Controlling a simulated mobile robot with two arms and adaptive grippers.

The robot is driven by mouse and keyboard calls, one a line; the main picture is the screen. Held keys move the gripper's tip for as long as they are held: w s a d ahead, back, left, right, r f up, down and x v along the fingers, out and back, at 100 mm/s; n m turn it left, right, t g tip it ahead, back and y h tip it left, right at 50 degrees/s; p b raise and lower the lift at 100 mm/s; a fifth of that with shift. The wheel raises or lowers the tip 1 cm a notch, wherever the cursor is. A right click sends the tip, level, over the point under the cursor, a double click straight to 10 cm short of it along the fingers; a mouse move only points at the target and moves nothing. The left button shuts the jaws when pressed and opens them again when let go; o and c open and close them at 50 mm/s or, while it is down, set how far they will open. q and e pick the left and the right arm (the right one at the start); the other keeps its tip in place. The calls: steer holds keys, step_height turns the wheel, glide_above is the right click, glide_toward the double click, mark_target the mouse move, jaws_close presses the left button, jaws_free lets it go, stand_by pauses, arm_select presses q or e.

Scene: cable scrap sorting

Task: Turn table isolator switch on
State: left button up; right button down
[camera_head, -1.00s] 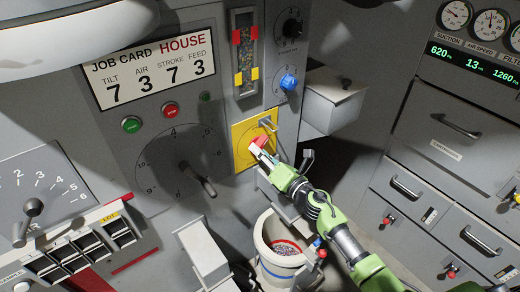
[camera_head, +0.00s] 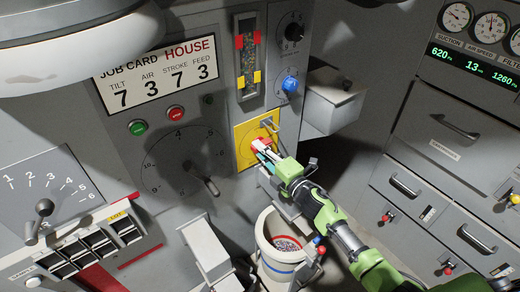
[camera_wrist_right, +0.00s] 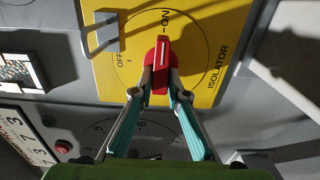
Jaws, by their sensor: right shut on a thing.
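The isolator switch is a red handle (camera_wrist_right: 161,58) with a pale line along it, on a yellow plate (camera_wrist_right: 215,45) marked OFF, ON and ISOLATOR. In the right wrist view the handle's free end and line point up, close to the ON mark, away from OFF at left. My right gripper (camera_wrist_right: 160,84) is shut on the red handle, one finger on each side; its fingertips partly hide the handle. In the head view my right gripper (camera_head: 266,152) reaches the yellow plate (camera_head: 243,152) from the lower right. My left gripper is not in view.
A metal hasp (camera_wrist_right: 103,32) sticks out beside the dial near OFF. In the head view a large dial with a lever (camera_head: 205,181) is left of the plate, a grey box (camera_head: 335,100) juts out at right, and a white bucket (camera_head: 272,268) stands below.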

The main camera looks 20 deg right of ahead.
stand_by(0.3)
steer(key=c, duration=2)
jaws_free()
steer(key=v, duration=1.2)
